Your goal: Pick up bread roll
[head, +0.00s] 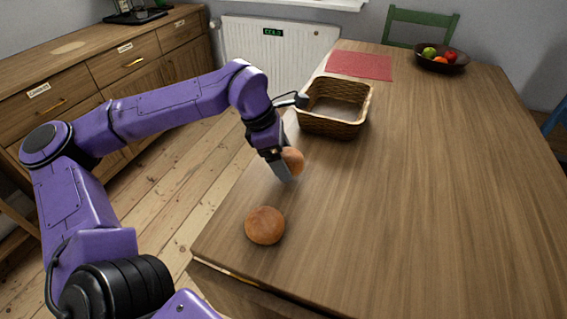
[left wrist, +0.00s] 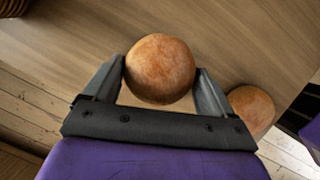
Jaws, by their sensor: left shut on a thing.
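My left gripper (head: 281,166) is over the left part of the wooden table, shut on a round brown bread roll (head: 293,160). In the left wrist view the held roll (left wrist: 160,68) sits between the two grey fingers. Part of this roll is hidden by the gripper in the head view. A second bread roll (head: 265,225) lies on the table nearer the front corner, apart from the gripper. It also shows at the right in the left wrist view (left wrist: 251,109). My right gripper is not in view.
A wicker basket (head: 318,126) stands on the table just beyond the gripper. A red cloth (head: 360,66) and a dark fruit bowl (head: 451,68) are at the far end. The table's (head: 430,190) middle and right are clear. A wooden sideboard (head: 75,90) stands at the left.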

